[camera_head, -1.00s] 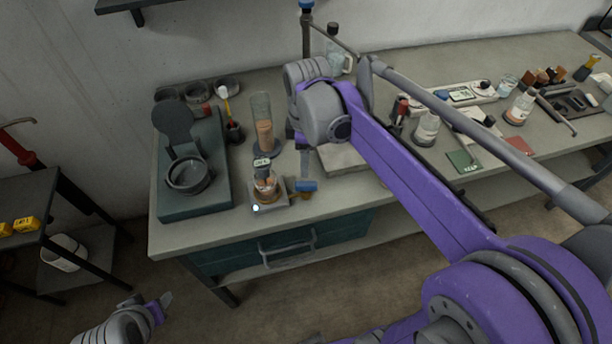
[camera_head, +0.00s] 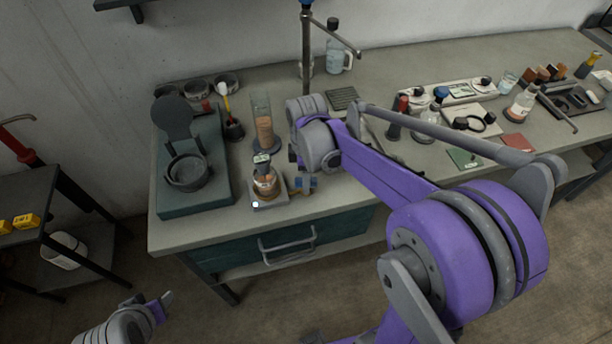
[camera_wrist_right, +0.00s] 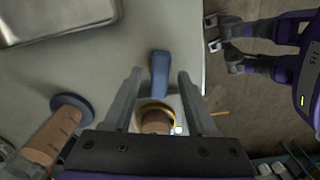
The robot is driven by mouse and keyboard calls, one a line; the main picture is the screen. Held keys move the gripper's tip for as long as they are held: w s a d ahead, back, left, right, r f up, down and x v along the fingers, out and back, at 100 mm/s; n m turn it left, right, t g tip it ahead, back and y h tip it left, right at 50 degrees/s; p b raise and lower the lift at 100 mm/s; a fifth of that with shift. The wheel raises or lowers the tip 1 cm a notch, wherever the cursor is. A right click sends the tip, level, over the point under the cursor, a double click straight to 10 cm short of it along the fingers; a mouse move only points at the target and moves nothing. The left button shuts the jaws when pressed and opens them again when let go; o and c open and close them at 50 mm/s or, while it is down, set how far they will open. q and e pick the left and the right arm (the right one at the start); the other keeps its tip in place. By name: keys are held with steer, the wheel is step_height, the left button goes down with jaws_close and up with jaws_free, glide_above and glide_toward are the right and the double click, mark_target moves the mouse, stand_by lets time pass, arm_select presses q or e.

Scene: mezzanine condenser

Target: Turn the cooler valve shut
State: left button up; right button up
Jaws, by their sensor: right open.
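The cooler valve appears to be the blue lever (camera_head: 309,183) on a brass-coloured fitting at the front of the bench, just right of a small glass vessel (camera_head: 265,183) with amber contents. My right gripper (camera_head: 302,186) is down at this lever and hides part of it. In the right wrist view the blue lever (camera_wrist_right: 159,72) lies between the two parted fingers of my right gripper (camera_wrist_right: 160,80), with gaps on both sides. My left gripper (camera_head: 164,304) hangs low at the left, away from the bench; its jaw opening is unclear.
A dark green apparatus (camera_head: 222,180) with a round cup stands left of the vessel. A tall cylinder (camera_head: 264,122) stands behind it. A vertical rod (camera_head: 306,55) with a side arm rises behind my right arm. Several bottles and cards crowd the bench's right part.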

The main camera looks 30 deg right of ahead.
jaws_close()
arm_select(q)
steer(key=shift+f, duration=0.15)
arm_select(e)
steer(key=shift+m, duration=0.3)
steer(key=m, duration=0.2)
steer(key=shift+m+b, duration=0.3)
steer(key=shift+b, duration=0.1)
steer(key=m, duration=0.3)
steer(key=shift+m+b, duration=0.3)
steer(key=shift+b, duration=0.05)
steer(key=m, duration=0.4)
steer(key=shift+b, duration=0.35)
arm_select(q)
steer(key=shift+s+f, duration=0.35)
steer(key=shift+f, duration=0.55)
steer(key=shift+s+f, duration=0.35)
steer(key=shift+f, duration=0.5)
arm_select(e)
steer(key=shift+m, duration=2.1)
